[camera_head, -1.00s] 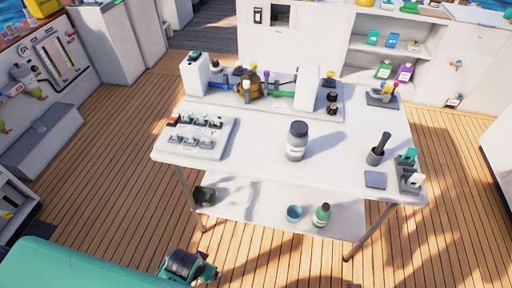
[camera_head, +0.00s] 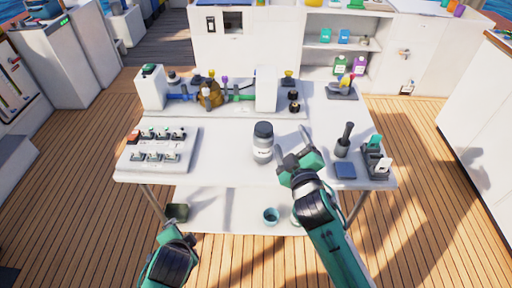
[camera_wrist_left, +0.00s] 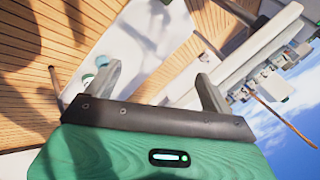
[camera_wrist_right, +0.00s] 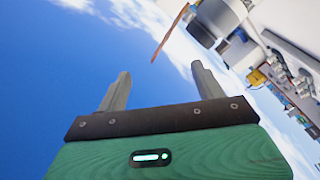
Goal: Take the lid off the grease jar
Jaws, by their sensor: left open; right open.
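The grease jar (camera_head: 263,152) is a pale cylinder with a label, upright near the middle of the white table (camera_head: 225,160). Its dark grey lid (camera_head: 263,129) sits on top. My right gripper (camera_head: 292,155) is open and empty just right of the jar, apart from it; its fingers also show in the right wrist view (camera_wrist_right: 158,85). A large grey cylinder, probably the jar, is cut off at the top of that view. My left gripper (camera_wrist_left: 157,80) is open and empty; in the head view it is low, in front of the table's front edge.
A switch panel (camera_head: 160,150) lies left of the jar. A pipe assembly (camera_head: 212,92) stands behind it. A dark cup with a handle standing in it (camera_head: 343,145), a blue-grey pad (camera_head: 345,171) and a holder (camera_head: 377,165) are at the right. A teal cup (camera_head: 270,215) is on the lower shelf.

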